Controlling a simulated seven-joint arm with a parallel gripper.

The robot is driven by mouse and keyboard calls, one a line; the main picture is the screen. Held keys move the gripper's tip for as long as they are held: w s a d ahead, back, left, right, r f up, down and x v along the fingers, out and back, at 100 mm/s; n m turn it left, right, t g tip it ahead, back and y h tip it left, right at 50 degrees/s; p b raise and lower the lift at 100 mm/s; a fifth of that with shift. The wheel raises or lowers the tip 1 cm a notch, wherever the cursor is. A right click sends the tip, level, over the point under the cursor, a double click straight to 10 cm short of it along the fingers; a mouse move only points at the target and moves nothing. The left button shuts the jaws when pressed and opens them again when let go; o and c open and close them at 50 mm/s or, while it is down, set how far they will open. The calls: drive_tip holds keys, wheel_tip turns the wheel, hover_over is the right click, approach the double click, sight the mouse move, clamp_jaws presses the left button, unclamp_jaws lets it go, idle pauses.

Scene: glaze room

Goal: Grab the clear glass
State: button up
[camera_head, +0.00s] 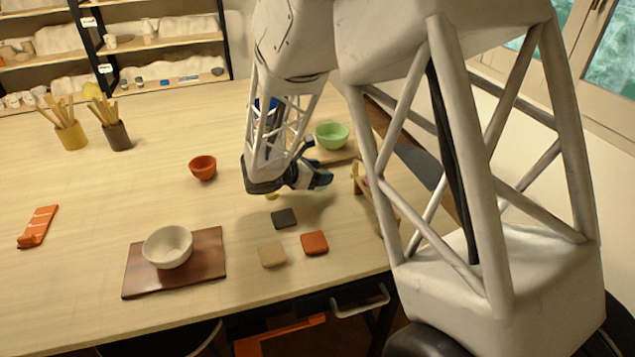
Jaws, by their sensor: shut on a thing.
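My gripper (318,179) is low over the right part of the table, small in view and partly behind my forearm. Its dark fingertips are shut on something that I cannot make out. I cannot pick out a clear glass anywhere; it may be the thing in the fingers or hidden by my arm.
A green bowl (332,135) stands just behind my gripper, a wooden rack (361,183) to its right. Dark (284,218), tan (271,254) and orange (314,242) tiles lie in front. An orange cup (202,167) and cream bowl (167,246) stand left. The left-middle table is mostly clear.

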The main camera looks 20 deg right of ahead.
idle(0.3)
drive_tip(key=shift+r, duration=0.75)
wheel_tip(320, 180, up, 2)
drive_tip(key=shift+r, duration=0.15)
drive_tip(key=s+a+r, duration=0.1)
drive_tip(key=s, duration=1.5)
drive_tip(key=shift+a, duration=0.15)
